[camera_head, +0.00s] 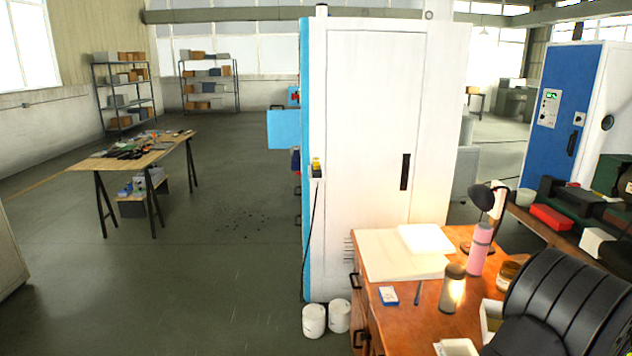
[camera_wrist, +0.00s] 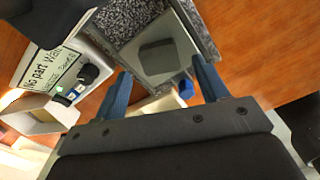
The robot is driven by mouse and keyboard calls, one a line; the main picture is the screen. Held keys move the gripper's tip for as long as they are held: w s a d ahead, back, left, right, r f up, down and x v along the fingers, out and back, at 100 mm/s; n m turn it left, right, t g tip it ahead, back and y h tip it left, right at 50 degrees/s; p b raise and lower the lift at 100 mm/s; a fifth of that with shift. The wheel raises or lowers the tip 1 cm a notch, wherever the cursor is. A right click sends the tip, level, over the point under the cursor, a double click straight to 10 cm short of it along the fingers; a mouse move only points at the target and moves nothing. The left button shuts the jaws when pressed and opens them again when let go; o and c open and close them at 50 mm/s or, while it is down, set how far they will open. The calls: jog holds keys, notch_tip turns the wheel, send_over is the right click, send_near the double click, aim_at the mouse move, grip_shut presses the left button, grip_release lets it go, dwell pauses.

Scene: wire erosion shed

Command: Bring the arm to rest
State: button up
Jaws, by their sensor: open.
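My gripper (camera_wrist: 161,70) shows in the wrist view with its two blue fingers spread wide apart. Nothing is held between them. Beyond the fingertips is a dark grey rounded block (camera_wrist: 158,57) on a smooth grey plate (camera_wrist: 150,78), bordered by speckled grey stone (camera_wrist: 140,34). A small blue piece (camera_wrist: 186,89) shows near the right finger. I cannot tell how far the fingers are from these things. I cannot make out the gripper in the head view.
A labelled white box (camera_wrist: 50,62) with dark knobs lies left of the fingers. In the head view, the wooden desk (camera_head: 400,292) carries papers, a pink bottle (camera_head: 480,250), a jar (camera_head: 453,288) and a lamp (camera_head: 484,198). A tall white cabinet (camera_head: 375,130) stands behind. Open floor lies left.

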notch_tip(320, 180, down, 3)
jog(key=shift+r, duration=0.15)
notch_tip(320, 180, up, 12)
notch_tip(320, 180, down, 12)
jog(key=shift+r, duration=0.1)
jog(key=shift+d, duration=0.1)
notch_tip(320, 180, up, 4)
jog(key=shift+f, duration=0.1)
jog(key=s+a+r, duration=0.1)
jog(key=s+r, duration=0.6)
jog(key=s, duration=0.5)
jog(key=w+a+f+n, duration=0.25)
jog(key=w+a, duration=0.25)
jog(key=a, duration=0.5)
jog(key=w+a+f+n, duration=0.25)
jog(key=w+a, duration=0.25)
jog(key=a, duration=0.5)
jog(key=shift+n, duration=0.4)
jog(key=w+a+f, duration=0.1)
jog(key=w+f, duration=0.1)
jog(key=w, duration=0.1)
jog(key=w+a+f, duration=0.2)
jog(key=w, duration=0.2)
jog(key=w+a+f, duration=0.1)
jog(key=w+f, duration=0.2)
jog(key=w, duration=0.1)
jog(key=shift+w+a, duration=0.15)
jog(key=shift+a, duration=0.05)
